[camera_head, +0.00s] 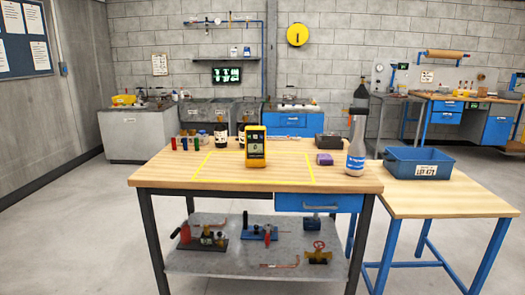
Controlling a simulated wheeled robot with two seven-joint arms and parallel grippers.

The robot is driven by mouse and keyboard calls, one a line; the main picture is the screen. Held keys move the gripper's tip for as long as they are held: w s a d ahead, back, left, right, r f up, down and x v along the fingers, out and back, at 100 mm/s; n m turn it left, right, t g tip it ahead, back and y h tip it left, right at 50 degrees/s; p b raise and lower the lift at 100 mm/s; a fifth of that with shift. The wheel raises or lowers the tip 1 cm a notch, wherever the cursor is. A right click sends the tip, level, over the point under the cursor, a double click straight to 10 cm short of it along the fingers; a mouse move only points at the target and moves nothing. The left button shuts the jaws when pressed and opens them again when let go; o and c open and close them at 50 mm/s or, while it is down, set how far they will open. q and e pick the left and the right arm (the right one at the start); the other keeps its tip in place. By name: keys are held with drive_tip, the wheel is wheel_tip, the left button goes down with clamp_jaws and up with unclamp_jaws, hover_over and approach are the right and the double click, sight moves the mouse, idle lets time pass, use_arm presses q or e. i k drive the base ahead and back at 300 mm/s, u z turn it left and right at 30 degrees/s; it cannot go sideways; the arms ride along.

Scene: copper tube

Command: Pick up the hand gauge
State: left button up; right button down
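The hand gauge (255,147) looks to be the yellow handheld device with a dark screen. It stands upright on the wooden workbench (160,176), at the back middle of a yellow taped rectangle (254,181). Its screen faces me. Neither of my grippers shows in the head view, and nothing is touching the gauge.
A tall bottle (356,146) and a purple block (325,159) stand right of the gauge. Dark bottles (221,135) and small coloured items (184,143) stand behind left. A blue bin (418,162) sits on the lower side table (440,203). The bench front is clear.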

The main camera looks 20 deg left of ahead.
sight(255, 149)
drive_tip(key=z, duration=0.8)
drive_tip(key=i, duration=1.85)
drive_tip(key=u, duration=0.55)
